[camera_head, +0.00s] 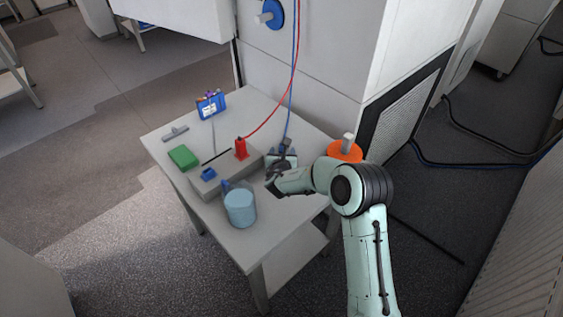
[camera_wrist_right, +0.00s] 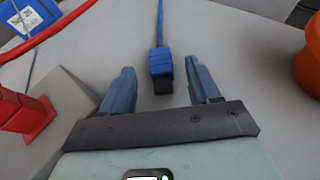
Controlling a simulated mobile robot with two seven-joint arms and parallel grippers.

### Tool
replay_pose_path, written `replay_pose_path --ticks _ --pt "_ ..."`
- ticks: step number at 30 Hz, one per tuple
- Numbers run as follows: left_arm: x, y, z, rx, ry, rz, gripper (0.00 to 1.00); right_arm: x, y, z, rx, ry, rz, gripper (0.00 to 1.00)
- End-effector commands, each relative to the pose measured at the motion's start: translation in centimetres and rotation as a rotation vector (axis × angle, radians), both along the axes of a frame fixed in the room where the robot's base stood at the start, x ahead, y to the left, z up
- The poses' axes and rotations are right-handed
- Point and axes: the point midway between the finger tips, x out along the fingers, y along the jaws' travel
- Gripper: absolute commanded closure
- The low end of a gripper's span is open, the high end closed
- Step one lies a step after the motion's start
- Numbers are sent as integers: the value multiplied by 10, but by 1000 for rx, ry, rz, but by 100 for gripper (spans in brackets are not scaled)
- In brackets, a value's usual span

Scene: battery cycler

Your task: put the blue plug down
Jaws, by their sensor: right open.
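The blue plug (camera_wrist_right: 161,64) with its dark tip lies on the grey-white table (camera_wrist_right: 120,30), with its blue cable running away from it. In the right wrist view it is between the two fingers of my right gripper (camera_wrist_right: 162,82), with a visible gap on each side. The fingers are open and hold nothing. In the head view my right gripper (camera_head: 282,165) is low over the right side of the table, and the plug (camera_head: 286,145) shows just beyond it, partly hidden. My left gripper is not in view.
A grey block with a red plug (camera_head: 241,148) and a blue piece (camera_head: 208,174) stands left of my gripper. A light blue cylinder (camera_head: 240,207) is nearer the front. An orange object (camera_head: 345,152) is at right. A green box (camera_head: 183,157) lies at left.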

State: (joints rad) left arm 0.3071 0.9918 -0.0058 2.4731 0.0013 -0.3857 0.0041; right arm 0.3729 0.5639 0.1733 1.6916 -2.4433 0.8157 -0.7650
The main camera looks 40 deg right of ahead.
Motion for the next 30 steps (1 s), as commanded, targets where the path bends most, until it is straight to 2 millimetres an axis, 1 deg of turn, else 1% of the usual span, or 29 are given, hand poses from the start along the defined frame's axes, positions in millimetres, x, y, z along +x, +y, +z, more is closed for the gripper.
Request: replay_pose_path --ticks 1,6,12,17,30 --pt "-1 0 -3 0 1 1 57 -8 8 5 -1 -2 3 39" --pt "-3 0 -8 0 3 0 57 -33 29 19 0 -2 3 39" --pt "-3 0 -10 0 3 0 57 -51 44 28 0 -2 1 39" --pt "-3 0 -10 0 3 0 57 -56 48 31 1 -2 -1 39" --pt "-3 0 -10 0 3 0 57 -56 48 31 0 -1 0 39"
